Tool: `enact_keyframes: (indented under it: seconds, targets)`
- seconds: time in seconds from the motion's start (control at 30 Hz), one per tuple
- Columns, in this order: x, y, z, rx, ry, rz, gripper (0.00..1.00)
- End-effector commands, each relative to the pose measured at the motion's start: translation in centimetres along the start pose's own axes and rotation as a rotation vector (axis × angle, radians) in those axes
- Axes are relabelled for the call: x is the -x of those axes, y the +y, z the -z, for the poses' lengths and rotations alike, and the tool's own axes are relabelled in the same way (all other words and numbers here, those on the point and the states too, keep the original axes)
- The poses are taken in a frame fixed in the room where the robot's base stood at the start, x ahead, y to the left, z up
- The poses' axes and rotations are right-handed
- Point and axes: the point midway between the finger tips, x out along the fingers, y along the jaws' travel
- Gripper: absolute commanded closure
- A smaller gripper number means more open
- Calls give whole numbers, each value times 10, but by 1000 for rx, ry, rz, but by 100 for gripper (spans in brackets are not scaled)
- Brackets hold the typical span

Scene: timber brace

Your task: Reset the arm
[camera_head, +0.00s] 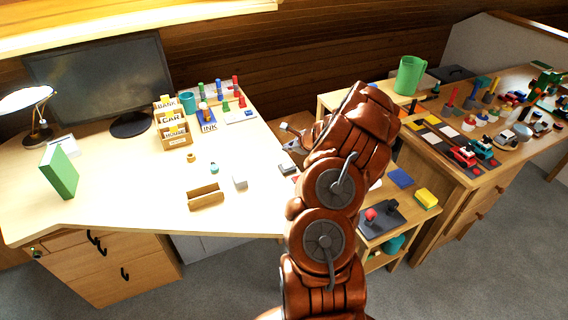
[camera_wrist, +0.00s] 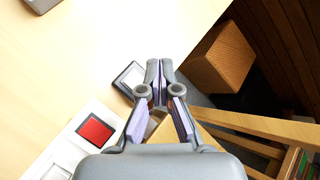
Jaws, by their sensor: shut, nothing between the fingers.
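My arm (camera_head: 325,190) rises through the middle of the head view in brown-red links and bends over near the top. In the wrist view my gripper (camera_wrist: 159,82) has its two grey fingers together at the tips, with nothing held between them. The fingertips are over the edge of a pale desk, close to a small dark-framed square item (camera_wrist: 129,78). I cannot tell whether they touch it.
The pale desk (camera_head: 120,215) on the left bears a monitor (camera_head: 100,80), a lamp (camera_head: 28,100), a green book (camera_head: 60,172) and labelled boxes (camera_head: 177,137). A low shelf (camera_head: 420,212) and a crowded workbench (camera_head: 470,180) stand right of my arm. A red-topped block (camera_wrist: 95,130) shows beside my gripper.

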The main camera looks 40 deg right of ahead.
Motion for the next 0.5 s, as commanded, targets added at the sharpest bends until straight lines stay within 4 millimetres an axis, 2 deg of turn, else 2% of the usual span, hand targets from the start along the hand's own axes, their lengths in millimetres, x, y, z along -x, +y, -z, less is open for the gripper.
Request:
enact_keyframes:
  seconds: [0.5]
  targets:
    - [-1, 2, -4, 8, -4, -4, 100]
